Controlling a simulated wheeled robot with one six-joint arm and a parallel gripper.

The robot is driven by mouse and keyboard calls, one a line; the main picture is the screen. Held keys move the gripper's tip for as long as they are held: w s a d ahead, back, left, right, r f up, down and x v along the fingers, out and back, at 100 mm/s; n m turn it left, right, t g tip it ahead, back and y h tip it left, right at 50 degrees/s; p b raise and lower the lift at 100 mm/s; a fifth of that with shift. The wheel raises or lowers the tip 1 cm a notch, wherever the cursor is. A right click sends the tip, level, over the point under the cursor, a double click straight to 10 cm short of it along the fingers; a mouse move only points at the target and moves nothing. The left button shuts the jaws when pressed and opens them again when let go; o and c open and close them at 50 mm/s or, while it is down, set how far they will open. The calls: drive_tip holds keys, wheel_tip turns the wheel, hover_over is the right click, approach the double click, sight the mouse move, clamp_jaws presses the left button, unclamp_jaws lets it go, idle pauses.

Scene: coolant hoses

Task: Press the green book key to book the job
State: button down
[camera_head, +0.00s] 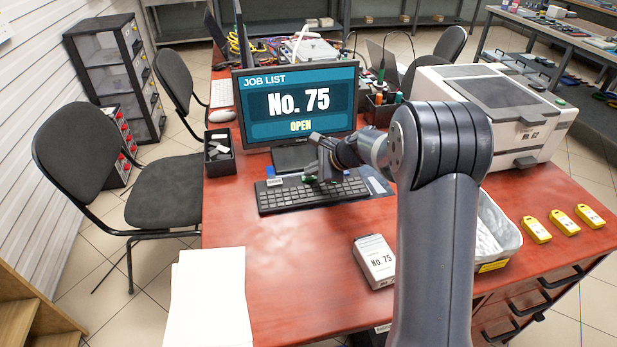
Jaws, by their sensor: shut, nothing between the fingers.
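The black keyboard (285,195) lies on the red desk in front of the monitor. A small patch of green shows on it near the fingertips, probably the green book key (308,179), mostly hidden by my gripper. My gripper (317,178) is shut and empty, pointing down over the back right part of the keyboard. I cannot tell whether its tips touch the key. The monitor (300,101) reads "JOB LIST", "No. 75" and "OPEN".
A white box marked No. 75 (375,261) lies in front of the keyboard. White sheets (208,298) lie front left. A black bin (219,162) stands left of the monitor, a pen holder (380,111) right. A large machine (497,110) and yellow tags (564,222) are at right.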

sight(312, 178)
idle(0.5)
drive_tip(key=shift+r+p, duration=0.6)
wheel_tip(312, 178, up, 5)
drive_tip(key=p, duration=0.4)
drive_tip(key=shift+r, duration=0.1)
idle(0.4)
idle(0.3)
